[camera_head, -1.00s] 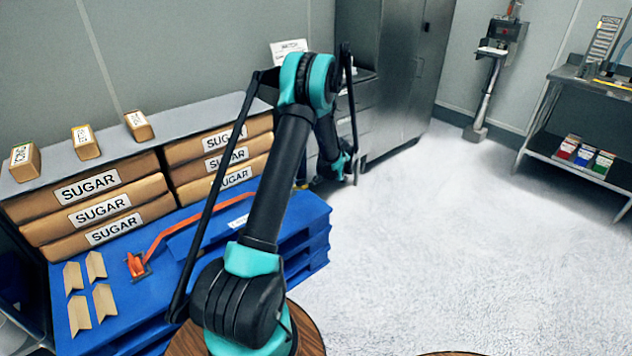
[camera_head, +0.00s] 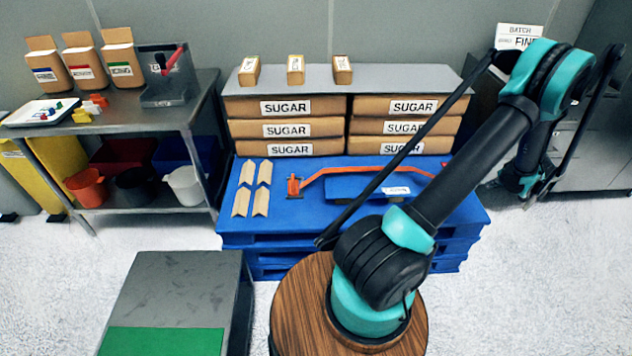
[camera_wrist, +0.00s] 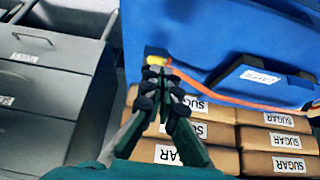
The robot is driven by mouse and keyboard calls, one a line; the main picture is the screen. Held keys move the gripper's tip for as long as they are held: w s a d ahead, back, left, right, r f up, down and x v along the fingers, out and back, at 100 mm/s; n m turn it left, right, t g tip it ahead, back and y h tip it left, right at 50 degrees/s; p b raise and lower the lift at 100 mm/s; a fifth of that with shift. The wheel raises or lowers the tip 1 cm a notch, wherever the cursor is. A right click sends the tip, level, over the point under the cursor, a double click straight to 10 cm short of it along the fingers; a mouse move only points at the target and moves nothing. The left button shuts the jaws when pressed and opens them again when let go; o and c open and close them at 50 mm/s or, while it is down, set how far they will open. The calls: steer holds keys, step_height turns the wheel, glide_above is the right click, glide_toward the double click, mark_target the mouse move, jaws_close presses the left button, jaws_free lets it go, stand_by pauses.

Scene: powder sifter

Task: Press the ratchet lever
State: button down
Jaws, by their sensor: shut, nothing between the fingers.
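The orange ratchet (camera_head: 294,186) with its upright lever sits on the left part of the blue pallet (camera_head: 330,212). An orange strap (camera_head: 350,170) runs from it to the right across the pallet, partly behind my arm. In the wrist view, my gripper (camera_wrist: 165,66) is shut and empty, its fingertips appearing next to a small yellow piece (camera_wrist: 157,56) at the strap's end. I cannot tell whether they touch it. In the head view my wrist hangs right of the pallet, well away from the ratchet; the fingertips are not clear there.
Flat tan corner pieces (camera_head: 263,172) lie left of the ratchet. A metal table (camera_head: 140,110) with boxes and buckets stands at the left. Floor is clear at right.

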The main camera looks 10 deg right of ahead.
stand_by(0.6)
steer(key=w+d+r+g, duration=0.2)
steer(key=w+r+g, duration=0.1)
steer(key=w+r, duration=0.6)
steer(key=w, duration=0.3)
steer(key=shift+w+d+g+y, duration=0.15)
steer(key=shift+d+g+y, duration=0.05)
steer(key=shift+g+y, duration=0.2)
steer(key=shift+f, duration=0.15)
steer(key=x, duration=0.9)
steer(key=shift+f, duration=0.25)
steer(key=f, duration=0.1)
steer(key=s+f, duration=0.1)
steer(key=f, duration=0.1)
steer(key=shift+s+a, duration=0.1)
steer(key=shift+s, duration=0.1)
steer(key=shift+s+f, duration=0.25)
steer(key=shift+f, duration=0.1)
